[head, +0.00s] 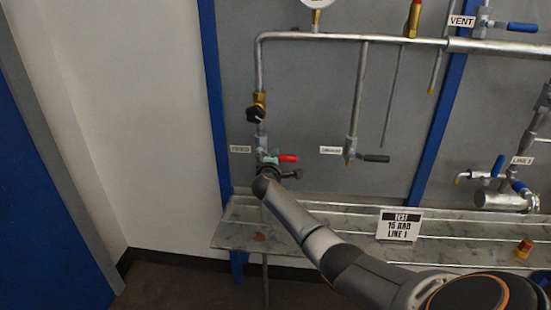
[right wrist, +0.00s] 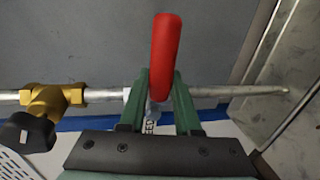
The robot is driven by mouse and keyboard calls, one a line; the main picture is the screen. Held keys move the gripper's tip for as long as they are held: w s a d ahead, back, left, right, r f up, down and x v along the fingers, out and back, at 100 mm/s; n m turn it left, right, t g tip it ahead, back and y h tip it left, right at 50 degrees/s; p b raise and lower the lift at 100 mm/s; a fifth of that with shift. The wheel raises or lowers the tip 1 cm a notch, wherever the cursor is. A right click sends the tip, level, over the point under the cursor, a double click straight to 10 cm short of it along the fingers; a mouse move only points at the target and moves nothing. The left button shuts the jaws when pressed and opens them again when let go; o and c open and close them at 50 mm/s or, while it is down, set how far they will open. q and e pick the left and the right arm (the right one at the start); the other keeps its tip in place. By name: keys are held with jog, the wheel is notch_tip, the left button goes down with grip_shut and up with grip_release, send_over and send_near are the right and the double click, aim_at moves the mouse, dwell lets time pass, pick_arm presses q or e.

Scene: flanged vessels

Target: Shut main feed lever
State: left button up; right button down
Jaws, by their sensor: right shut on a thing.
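The red-handled lever (head: 287,158) sits on a valve in the vertical pipe at the left of the panel, beside a small label (head: 240,149) too blurred to read. Its handle points right, across the pipe. In the right wrist view the red handle (right wrist: 164,50) rises between two green fingers, also across the pipe. My right gripper (right wrist: 160,76) is shut on the handle near its lower end. In the head view my right gripper (head: 280,172) is at the lever, partly hidden by its own arm. My left gripper is not in view.
A brass valve with a black knob (head: 257,112) is above the lever on the same pipe; it also shows in the right wrist view (right wrist: 48,105). A grey-handled lever (head: 375,158) is to the right. A shelf (head: 300,218) with a test sign (head: 398,225) runs below.

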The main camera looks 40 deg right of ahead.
jog(key=shift+d+r, duration=0.1)
jog(key=shift+r, duration=0.15)
jog(key=c, duration=0.6)
grip_release()
jog(key=shift+f, duration=0.15)
jog(key=shift+a, duration=0.2)
jog(key=p+v, duration=0.1)
jog(key=v, duration=1.1)
jog(key=shift+s, duration=0.15)
